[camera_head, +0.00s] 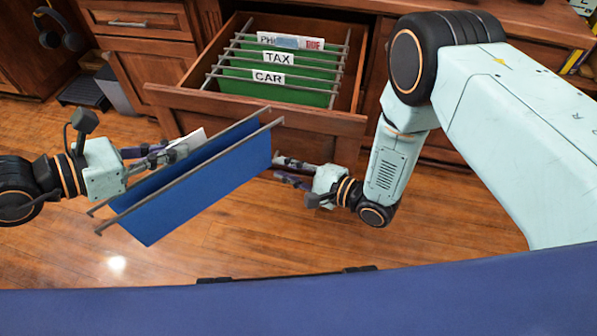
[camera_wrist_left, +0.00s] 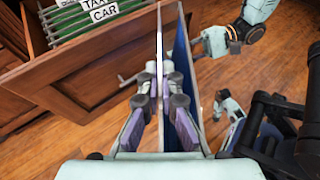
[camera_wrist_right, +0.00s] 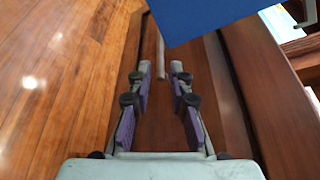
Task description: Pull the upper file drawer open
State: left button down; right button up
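The upper file drawer (camera_head: 185,100) stands pulled out of the wood cabinet, with green hanging folders (camera_head: 290,88) labelled CAR, TAX and one partly hidden label. A grey bar handle on its front shows in the left wrist view (camera_wrist_left: 132,78) and in the right wrist view (camera_wrist_right: 160,50). My left gripper (camera_head: 180,152) is shut on a blue hanging folder (camera_head: 200,180), held tilted in front of the drawer and hiding part of its front. My right gripper (camera_head: 277,170) is open and empty before the drawer front. In its wrist view the handle lies just ahead of the fingertips.
Closed wood drawers (camera_head: 145,22) flank the open drawer on the left. Headphones (camera_head: 58,28) hang at the far left. The wood floor (camera_head: 400,235) in front is clear.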

jog(key=v, duration=0.3)
jog(key=shift+s+d, duration=0.15)
jog(key=shift+r, duration=0.1)
dwell(0.4)
